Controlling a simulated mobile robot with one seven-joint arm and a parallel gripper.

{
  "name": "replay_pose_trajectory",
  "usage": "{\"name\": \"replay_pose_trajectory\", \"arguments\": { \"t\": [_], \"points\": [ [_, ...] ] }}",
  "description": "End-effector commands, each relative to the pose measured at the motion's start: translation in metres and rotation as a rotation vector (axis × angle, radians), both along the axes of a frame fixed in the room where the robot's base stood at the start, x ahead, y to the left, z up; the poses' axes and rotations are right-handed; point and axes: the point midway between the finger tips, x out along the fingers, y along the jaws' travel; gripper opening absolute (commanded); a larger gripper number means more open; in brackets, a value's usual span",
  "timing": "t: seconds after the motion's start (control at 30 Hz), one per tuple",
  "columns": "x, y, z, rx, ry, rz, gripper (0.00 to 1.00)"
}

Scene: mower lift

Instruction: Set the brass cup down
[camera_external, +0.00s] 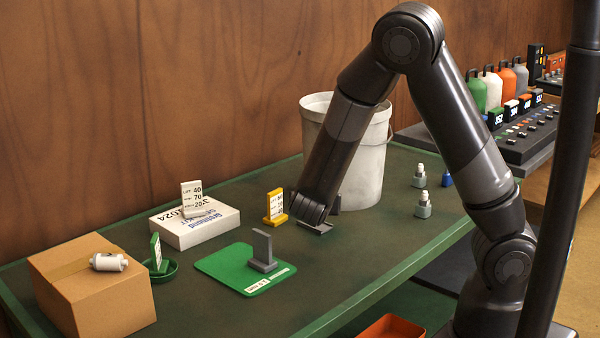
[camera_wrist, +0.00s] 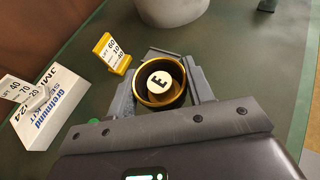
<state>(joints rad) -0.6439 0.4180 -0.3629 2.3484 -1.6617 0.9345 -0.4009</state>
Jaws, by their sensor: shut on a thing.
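The brass cup (camera_wrist: 149,98) shows in the wrist view between my two grey fingers, with its round opening facing the camera. A white disc marked E (camera_wrist: 168,72) sits inside it. My gripper (camera_external: 318,227) is shut on the cup, low over the green table (camera_external: 340,265), in front of the white bucket. In the external view the cup is hidden behind my wrist and fingers. I cannot tell whether its base touches the table.
The white bucket (camera_external: 372,165) stands close behind my gripper. A yellow tag stand (camera_external: 275,206) is just left. A green mat (camera_external: 225,262) with a grey stand (camera_external: 263,250), a white box (camera_external: 195,227) and a cardboard box (camera_external: 95,290) lie further left.

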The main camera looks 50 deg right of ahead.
Motion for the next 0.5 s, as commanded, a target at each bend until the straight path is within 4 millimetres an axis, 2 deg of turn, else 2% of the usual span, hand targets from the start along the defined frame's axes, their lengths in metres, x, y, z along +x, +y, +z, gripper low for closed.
{"name": "replay_pose_trajectory", "arguments": {
  "t": [0.03,0.3,0.5],
  "points": [
    [0.005,-0.022,0.002,-0.002,-0.002,-0.034,0.24],
    [0.02,-0.119,0.01,-0.011,0.0,-0.165,0.24],
    [0.019,-0.169,0.016,-0.018,0.001,-0.227,0.24]
  ]
}}
